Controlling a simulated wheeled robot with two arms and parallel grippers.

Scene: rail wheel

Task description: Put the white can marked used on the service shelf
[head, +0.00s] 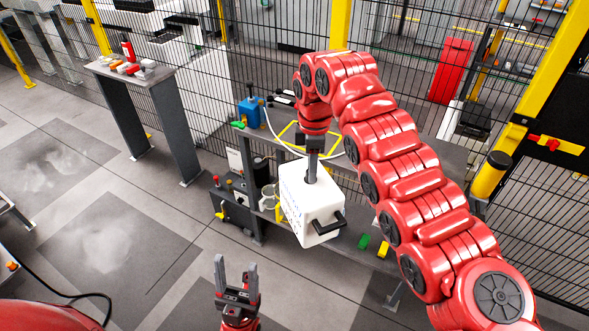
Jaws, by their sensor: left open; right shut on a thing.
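The white can (306,206) is a boxy white container with dark handwriting on its left face and a black handle at its lower right. My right gripper (313,172) comes down from above and is shut on the top of the can. The can hangs slightly tilted in front of the grey shelf unit (427,155). The writing is too small to read. My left gripper (237,283) is open and empty at the lower middle, pointing up, apart from the can. The can and my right arm hide part of the shelf unit.
A yellow square outline (283,128) marks the unit's top. A blue container (249,112) stands left of it. Green (363,241) and yellow (383,250) blocks lie on a lower level. A black mesh fence runs behind. A side table (150,84) holds small items.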

